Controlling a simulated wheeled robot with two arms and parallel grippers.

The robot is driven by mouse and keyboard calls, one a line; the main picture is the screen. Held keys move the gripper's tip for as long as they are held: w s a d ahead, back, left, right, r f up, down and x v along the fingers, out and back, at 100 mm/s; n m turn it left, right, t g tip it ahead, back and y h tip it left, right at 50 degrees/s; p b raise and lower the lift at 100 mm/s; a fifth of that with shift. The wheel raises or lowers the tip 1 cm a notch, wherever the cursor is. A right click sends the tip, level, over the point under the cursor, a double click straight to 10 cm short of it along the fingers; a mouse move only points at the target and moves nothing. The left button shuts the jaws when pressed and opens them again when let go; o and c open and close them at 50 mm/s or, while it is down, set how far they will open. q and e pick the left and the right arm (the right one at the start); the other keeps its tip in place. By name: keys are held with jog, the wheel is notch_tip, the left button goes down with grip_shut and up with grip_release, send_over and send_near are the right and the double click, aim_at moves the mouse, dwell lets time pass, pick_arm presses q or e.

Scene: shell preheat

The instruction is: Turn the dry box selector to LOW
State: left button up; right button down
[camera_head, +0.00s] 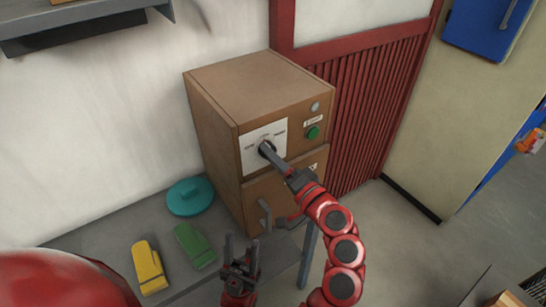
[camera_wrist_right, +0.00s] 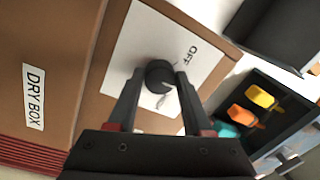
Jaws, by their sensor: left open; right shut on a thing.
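The brown dry box (camera_head: 260,80) stands on the grey table against the wall. Its selector knob (camera_head: 266,148) is black and round, on a white plate (camera_head: 250,157) on the upper front. My right gripper (camera_head: 272,153) is shut on the knob. In the right wrist view, its fingers (camera_wrist_right: 160,78) lie on either side of the knob (camera_wrist_right: 160,72), with OFF readable on the plate (camera_wrist_right: 125,60). The other marks are too small or covered, and I cannot tell where the knob points. My left gripper (camera_head: 241,250) is open and empty, low in front of the box.
A green button (camera_head: 313,132) and grey lamp (camera_head: 315,106) are right of the selector. A door handle (camera_head: 264,214) is below. Floor is free at right.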

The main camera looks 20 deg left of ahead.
jog(key=shift+m, duration=0.4)
jog(key=shift+c, duration=1.6)
grip_release()
jog(key=p+v, duration=0.5)
jog(key=v, duration=1.2)
jog(key=shift+d, duration=0.2)
jog(key=shift+s+f, duration=0.1)
